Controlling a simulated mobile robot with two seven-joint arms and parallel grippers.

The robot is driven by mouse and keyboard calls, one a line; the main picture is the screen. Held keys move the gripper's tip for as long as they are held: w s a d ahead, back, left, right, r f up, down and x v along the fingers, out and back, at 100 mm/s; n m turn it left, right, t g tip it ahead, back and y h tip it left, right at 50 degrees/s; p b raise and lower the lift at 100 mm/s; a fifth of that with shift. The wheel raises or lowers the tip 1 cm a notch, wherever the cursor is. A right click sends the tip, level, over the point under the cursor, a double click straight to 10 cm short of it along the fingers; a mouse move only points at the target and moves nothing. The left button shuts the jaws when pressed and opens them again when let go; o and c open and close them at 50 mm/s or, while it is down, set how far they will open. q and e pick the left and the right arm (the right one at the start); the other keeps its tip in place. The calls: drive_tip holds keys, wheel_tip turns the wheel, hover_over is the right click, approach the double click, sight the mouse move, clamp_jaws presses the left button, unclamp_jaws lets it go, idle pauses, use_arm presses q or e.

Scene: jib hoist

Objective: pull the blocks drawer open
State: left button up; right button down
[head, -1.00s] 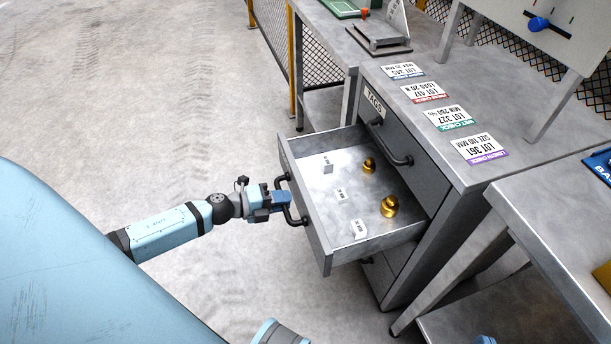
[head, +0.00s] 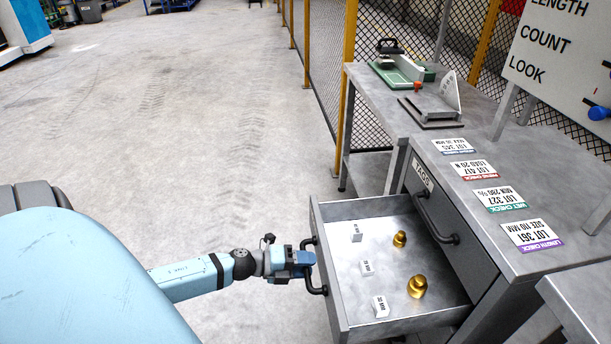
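The open drawer (head: 340,262) sticks out of the grey cabinet below the top drawer, which is marked TAGS. Inside it lie white blocks (head: 366,267) with small print and two brass weights (head: 417,286). A black bar handle (head: 311,268) is on its front. My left gripper (head: 306,264) is at this handle, its fingers around the bar and apparently closed on it; the fingertips are small and partly hidden. The label on this drawer's front is not visible. My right gripper is not in view.
The closed TAGS drawer (head: 443,212) has its own handle. Lot cards (head: 500,198) lie on the cabinet top. A side bench (head: 375,108) with a green device stands behind, by a mesh fence. Open floor (head: 200,130) lies to the left.

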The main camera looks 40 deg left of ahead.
use_arm(q)
drive_tip(key=p+v, duration=0.2)
drive_tip(key=v, duration=1.1)
drive_tip(key=shift+s+a+r, duration=0.15)
drive_tip(key=shift+s+a, duration=0.05)
drive_tip(key=shift+s, duration=0.1)
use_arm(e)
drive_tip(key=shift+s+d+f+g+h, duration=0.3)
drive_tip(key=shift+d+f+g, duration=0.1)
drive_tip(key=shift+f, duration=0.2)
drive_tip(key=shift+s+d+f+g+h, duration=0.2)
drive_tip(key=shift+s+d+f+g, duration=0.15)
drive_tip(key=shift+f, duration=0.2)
